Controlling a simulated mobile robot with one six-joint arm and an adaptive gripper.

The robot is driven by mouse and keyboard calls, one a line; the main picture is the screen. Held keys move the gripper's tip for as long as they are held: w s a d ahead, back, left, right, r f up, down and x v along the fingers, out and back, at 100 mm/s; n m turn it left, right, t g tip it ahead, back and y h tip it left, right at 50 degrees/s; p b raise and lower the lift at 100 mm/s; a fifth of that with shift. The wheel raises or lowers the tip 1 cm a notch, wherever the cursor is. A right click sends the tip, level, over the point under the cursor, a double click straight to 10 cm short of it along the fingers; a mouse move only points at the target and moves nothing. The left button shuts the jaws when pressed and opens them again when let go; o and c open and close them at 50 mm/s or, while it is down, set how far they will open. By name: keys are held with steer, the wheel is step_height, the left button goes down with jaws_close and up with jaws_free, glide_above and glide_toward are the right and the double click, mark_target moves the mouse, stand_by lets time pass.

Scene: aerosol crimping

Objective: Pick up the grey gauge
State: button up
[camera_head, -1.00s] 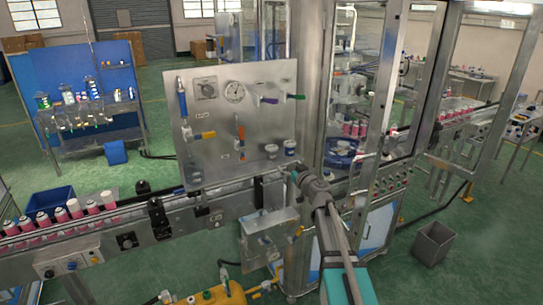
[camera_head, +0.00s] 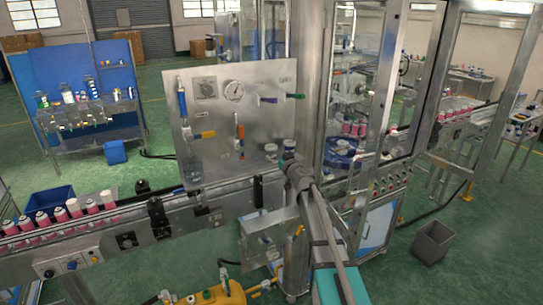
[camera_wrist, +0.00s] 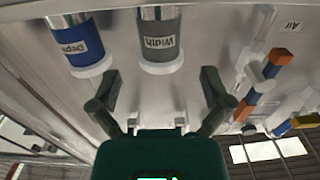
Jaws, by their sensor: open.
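The grey gauge (camera_wrist: 160,45), labelled "Width", shows in the wrist view as a grey cylinder with a metal part and a white collar. In the head view it is small, on the shelf at the panel's lower right (camera_head: 271,149). My gripper (camera_wrist: 160,76) is open and empty, with one finger on each side of the line to the grey gauge. The fingertips appear just short of its white collar; exact depth is unclear. In the head view my gripper (camera_head: 288,160) is just below the gauges, its fingers too small to make out.
A blue gauge (camera_wrist: 76,42) labelled "Depth" stands close beside the grey one. Valves with orange and blue handles (camera_wrist: 262,88) are on the panel to the right in the wrist view. The conveyor (camera_head: 130,215) with pink cans runs below the steel panel (camera_head: 215,95).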

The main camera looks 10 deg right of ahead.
mark_target(274, 152)
steer(key=shift+x, duration=2.6)
steer(key=c, duration=1.2)
steer(key=shift+r, duration=0.15)
